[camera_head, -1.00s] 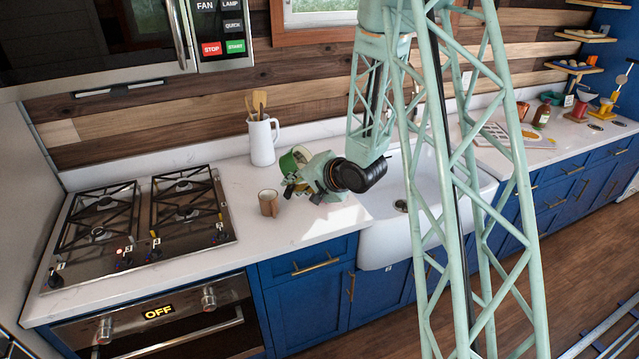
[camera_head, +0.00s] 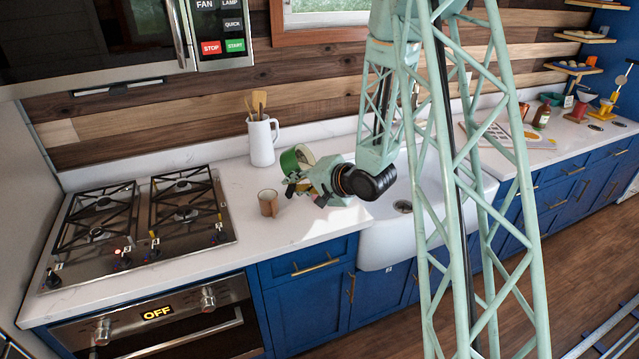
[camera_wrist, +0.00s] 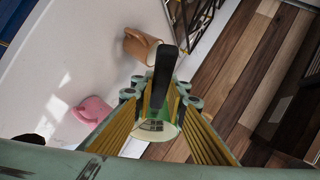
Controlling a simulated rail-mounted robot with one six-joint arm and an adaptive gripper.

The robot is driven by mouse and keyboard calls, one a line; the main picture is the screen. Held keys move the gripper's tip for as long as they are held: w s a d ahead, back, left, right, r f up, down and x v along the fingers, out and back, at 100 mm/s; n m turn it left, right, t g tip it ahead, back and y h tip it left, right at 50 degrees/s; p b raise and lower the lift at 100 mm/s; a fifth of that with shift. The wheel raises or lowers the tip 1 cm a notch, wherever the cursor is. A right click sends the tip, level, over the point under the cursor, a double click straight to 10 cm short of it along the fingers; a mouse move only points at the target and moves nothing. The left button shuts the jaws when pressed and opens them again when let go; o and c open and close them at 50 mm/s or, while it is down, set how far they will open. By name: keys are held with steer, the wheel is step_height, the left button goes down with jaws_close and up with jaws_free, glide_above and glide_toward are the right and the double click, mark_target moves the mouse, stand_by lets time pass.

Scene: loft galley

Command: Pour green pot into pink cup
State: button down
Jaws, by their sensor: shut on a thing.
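The green pot (camera_head: 290,160) is held in my gripper (camera_head: 303,182) above the counter and appears tilted. In the wrist view, part of the green pot (camera_wrist: 158,131) shows between the fingers of my gripper (camera_wrist: 160,108), with a black bar, perhaps its handle, running above it. The pink cup (camera_wrist: 93,110) stands on the white counter, left of the fingers in the wrist view and apart from them. I cannot make out the pink cup in the head view, and the gripper may hide it. The pot's contents cannot be told.
A tan mug (camera_head: 268,203) stands on the counter left of my gripper. A white jug (camera_head: 262,143) with wooden utensils stands behind. The stove (camera_head: 140,222) lies to the left and the white sink (camera_head: 385,235) to the right. Counter (camera_head: 240,240) in front of the mug is clear.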

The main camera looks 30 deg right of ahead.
steer(key=shift+s+d+r+t+y+b, duration=0.2)
steer(key=shift+d+t+y+b, duration=0.1)
steer(key=shift+t+b, duration=0.4)
stand_by(0.9)
steer(key=shift+s+d+f+m+t+y+b, duration=0.3)
steer(key=shift+f+m+t+y+b, duration=0.25)
steer(key=shift+b, duration=1.35)
stand_by(0.4)
steer(key=shift+s+d+m+t+y+b, duration=0.25)
steer(key=shift+s+d+t+b, duration=0.4)
steer(key=shift+b, duration=0.75)
stand_by(0.4)
steer(key=shift+s+d+m+t+y+b, duration=0.2)
steer(key=shift+d+m+t+y+b, duration=0.25)
steer(key=shift+b, duration=1)
stand_by(0.8)
